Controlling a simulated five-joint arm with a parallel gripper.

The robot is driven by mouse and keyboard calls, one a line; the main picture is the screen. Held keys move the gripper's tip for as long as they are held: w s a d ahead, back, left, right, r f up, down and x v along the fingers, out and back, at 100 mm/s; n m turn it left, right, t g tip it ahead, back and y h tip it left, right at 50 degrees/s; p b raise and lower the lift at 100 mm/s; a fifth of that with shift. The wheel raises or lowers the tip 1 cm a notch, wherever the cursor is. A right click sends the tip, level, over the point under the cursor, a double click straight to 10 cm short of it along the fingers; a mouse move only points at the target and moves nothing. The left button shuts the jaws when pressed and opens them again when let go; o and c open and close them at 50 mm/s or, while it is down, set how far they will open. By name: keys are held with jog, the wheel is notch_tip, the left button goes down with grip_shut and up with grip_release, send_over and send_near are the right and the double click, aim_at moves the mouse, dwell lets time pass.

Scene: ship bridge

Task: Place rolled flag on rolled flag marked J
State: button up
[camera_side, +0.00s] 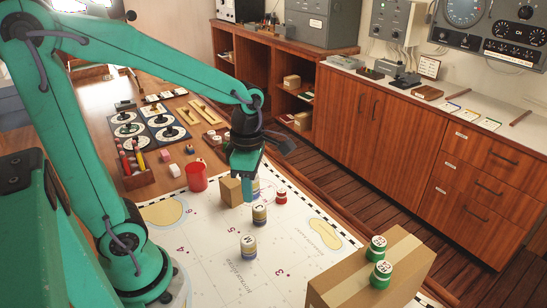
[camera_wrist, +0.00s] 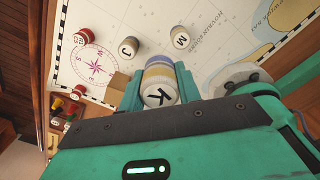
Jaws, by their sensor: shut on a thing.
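My gripper (camera_side: 248,188) is shut on a rolled flag marked K, banded yellow, white and blue. In the wrist view the K flag (camera_wrist: 159,84) sits between the two fingers of my gripper (camera_wrist: 160,72). In the side view it is mostly hidden by the fingers. The rolled flag marked J (camera_side: 259,216) stands upright on the chart, in front of my gripper and apart from it. The J flag also shows in the wrist view (camera_wrist: 129,48), up and left of the held flag.
A rolled flag marked M (camera_side: 248,246) stands near J; a red-and-white one (camera_side: 281,197) stands behind it. A small carton (camera_side: 229,191) and a red cup (camera_side: 196,177) are left of my gripper. Bare chart (camera_side: 205,245) lies left of M.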

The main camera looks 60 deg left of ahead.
jog(key=d+r+m, duration=0.1)
jog(key=d, duration=0.5)
jog(key=shift+w+r, duration=0.3)
jog(key=shift+w, duration=0.15)
jog(key=shift+a, duration=0.15)
send_over(259, 207)
notch_tip(259, 207, down, 7)
jog(key=shift+f, duration=2)
jog(key=shift+f, duration=0.15)
jog(key=o, duration=0.9)
jog(key=shift+o, duration=0.2)
